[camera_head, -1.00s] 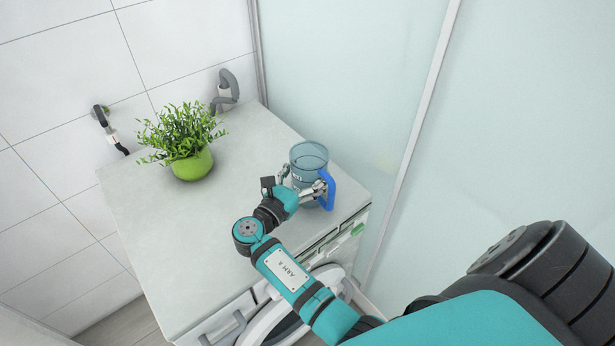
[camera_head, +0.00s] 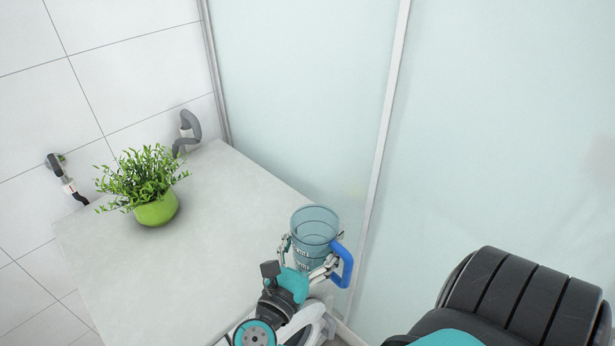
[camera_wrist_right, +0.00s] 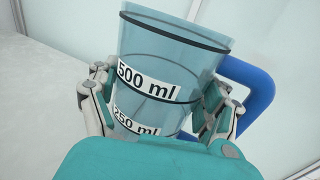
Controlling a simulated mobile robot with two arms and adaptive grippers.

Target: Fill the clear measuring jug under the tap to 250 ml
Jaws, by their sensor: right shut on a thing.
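The clear measuring jug (camera_head: 314,232) has a bluish tint, dark rings and a blue handle. It is upright near the right edge of the white counter. My right gripper (camera_head: 308,262) is shut around the jug's body, one finger on each side. The right wrist view shows the jug (camera_wrist_right: 172,52) close up, with 500 ml and 250 ml labels facing the camera; it looks empty. My right gripper (camera_wrist_right: 160,105) holds it there, the handle at the right. No tap is clearly in view. My left gripper is out of view.
A green potted plant (camera_head: 155,205) stands on the counter (camera_head: 225,215) of a washing machine. A grey hose fitting (camera_head: 187,131) and a wall valve (camera_head: 64,178) are on the tiled wall. Frosted glass panels (camera_head: 300,90) rise behind the counter. The counter's middle is clear.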

